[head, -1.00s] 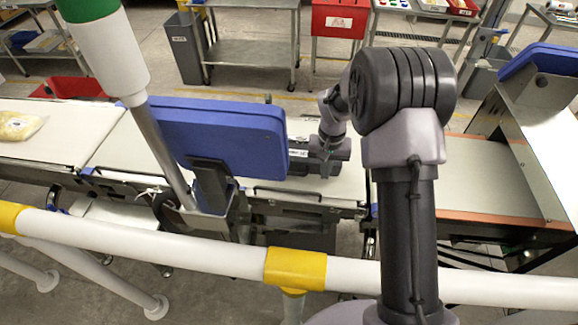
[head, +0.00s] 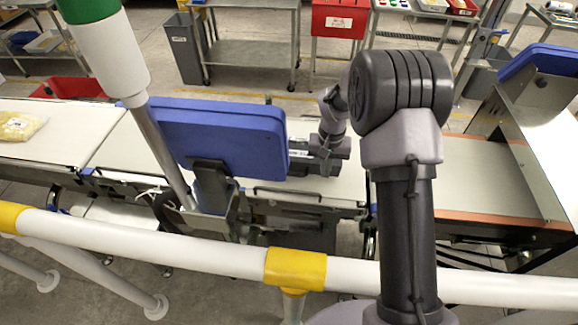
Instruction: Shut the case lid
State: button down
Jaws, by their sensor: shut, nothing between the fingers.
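My gripper (head: 304,165) is over the conveyor belt in the head view, just right of the blue display panel. It points left, and its fingertips are hidden behind the panel. I cannot make out the case or its lid in this view; the panel covers part of the belt, and my arm covers another part. I cannot tell whether the gripper touches anything.
The blue display panel (head: 220,135) on its bracket stands before the belt. A white rail (head: 190,250) with yellow joints crosses the front. A pale bag (head: 18,127) lies on the left belt. A metal guard (head: 545,150) stands right. Carts stand behind.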

jog(key=shift+w+d+p, duration=0.25)
jog(key=shift+w+p, duration=0.05)
jog(key=shift+w, duration=0.75)
jog(key=shift+w+d+r+p, duration=0.15)
jog(key=shift+w+r+p, duration=0.5)
jog(key=shift+w, duration=0.05)
jog(key=shift+w+d+r+p, duration=0.1)
jog(key=shift+w+r+p, duration=0.55)
jog(key=shift+w+r, duration=0.1)
jog(key=shift+w+d+r+p, duration=0.2)
jog(key=shift+w+r+p, duration=0.3)
jog(key=shift+w, duration=0.3)
jog(key=shift+w+d+r+p, duration=0.15)
jog(key=shift+w+r+p, duration=0.1)
jog(key=shift+w+p, duration=0.45)
jog(key=shift+w, duration=0.2)
